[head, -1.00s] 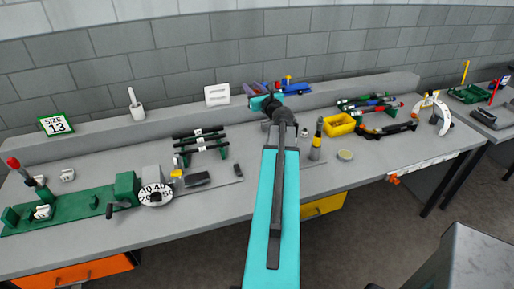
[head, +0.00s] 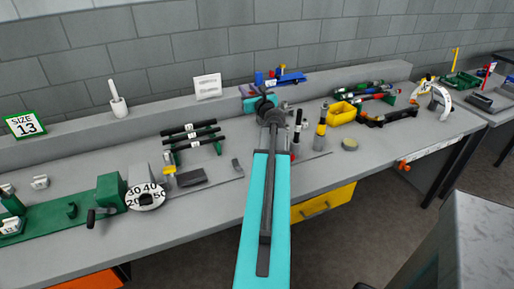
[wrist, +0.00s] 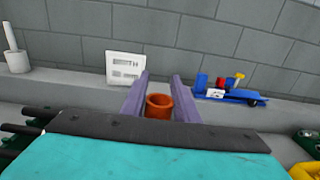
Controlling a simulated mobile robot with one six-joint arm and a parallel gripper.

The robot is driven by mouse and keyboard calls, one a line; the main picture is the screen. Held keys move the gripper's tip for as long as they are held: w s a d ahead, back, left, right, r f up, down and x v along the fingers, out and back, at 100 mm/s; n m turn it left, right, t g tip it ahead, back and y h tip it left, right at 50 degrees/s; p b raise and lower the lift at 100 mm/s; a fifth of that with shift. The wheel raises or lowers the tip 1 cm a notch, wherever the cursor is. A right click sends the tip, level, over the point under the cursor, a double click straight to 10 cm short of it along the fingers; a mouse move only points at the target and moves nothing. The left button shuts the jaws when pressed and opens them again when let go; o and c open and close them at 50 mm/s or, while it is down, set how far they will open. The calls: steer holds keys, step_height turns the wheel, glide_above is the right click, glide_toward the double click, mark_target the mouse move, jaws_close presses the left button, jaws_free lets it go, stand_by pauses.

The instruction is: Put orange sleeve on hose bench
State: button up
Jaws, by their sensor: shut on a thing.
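My gripper (wrist: 160,82) has two purple fingers shut on the orange sleeve (wrist: 159,106), a short open-topped ring. The sleeve is held upright between the fingers, in front of the back ledge in the wrist view. In the head view my arm covers most of the gripper and the sleeve cannot be made out. The long grey bench (head: 225,215) runs across the head view below the arm. Black hoses (head: 190,138) lie on a green rack on it, left of my arm. Which part is named the hose bench cannot be told.
A green crimper with a dial (head: 146,196) stands at left. A blue wheeled item (head: 280,77) sits on the back ledge. Bare bench top lies at front centre.

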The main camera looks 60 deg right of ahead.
steer(key=b, duration=0.8)
glide_above(247, 139)
step_height(247, 139, down, 9)
steer(key=shift+f, duration=0.2)
steer(key=shift+w+f+b, duration=0.1)
steer(key=shift+f+b, duration=0.6)
steer(key=shift+f, duration=2.4)
steer(key=shift+f+b, duration=0.35)
steer(key=shift+f, duration=1.55)
steer(key=shift+a+f, duration=0.1)
steer(key=shift+f, duration=0.1)
steer(key=o, duration=1)
steer(key=shift+r, duration=0.1)
steer(key=shift+r, duration=0.15)
